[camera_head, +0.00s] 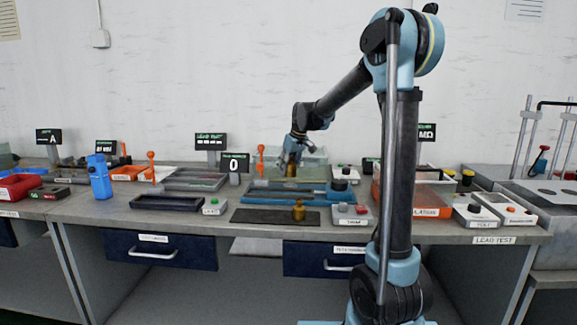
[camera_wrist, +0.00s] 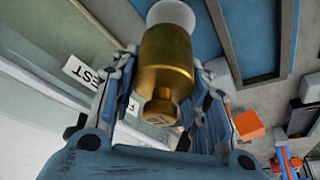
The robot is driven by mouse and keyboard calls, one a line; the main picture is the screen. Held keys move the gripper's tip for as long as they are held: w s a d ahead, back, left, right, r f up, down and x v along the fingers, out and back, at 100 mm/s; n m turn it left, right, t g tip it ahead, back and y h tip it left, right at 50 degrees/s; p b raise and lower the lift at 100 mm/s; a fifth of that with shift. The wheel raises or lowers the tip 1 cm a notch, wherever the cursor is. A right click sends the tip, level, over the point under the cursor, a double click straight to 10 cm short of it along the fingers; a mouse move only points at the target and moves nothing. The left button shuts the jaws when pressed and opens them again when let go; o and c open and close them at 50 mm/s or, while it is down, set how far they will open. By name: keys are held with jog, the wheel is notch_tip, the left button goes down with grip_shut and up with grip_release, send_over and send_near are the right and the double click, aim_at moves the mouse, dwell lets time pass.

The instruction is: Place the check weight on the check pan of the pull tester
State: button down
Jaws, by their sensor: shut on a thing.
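A brass check weight (camera_wrist: 167,62) with a narrow knob fills the middle of the wrist view. My gripper (camera_head: 291,163) is shut on it, with a finger on each side. In the head view the held weight (camera_head: 291,171) hangs over the back of the blue pull tester (camera_head: 262,197). A pale round disc (camera_wrist: 171,12), which looks like the check pan, shows just beyond the weight's far end in the wrist view. I cannot tell whether they touch. The pan is not clear in the head view.
A second brass weight (camera_head: 299,211) stands on a dark mat (camera_head: 262,216) at the bench front. An orange-handled lever (camera_head: 260,158) and a sign reading 0 (camera_head: 235,163) stand left of my gripper.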

aim_at(288, 174)
jog(key=shift+a+f, duration=0.1)
jog(key=shift+f, duration=1.85)
jog(key=c, duration=0.9)
grip_release()
jog(key=v, duration=1.2)
jog(key=shift+s, duration=0.15)
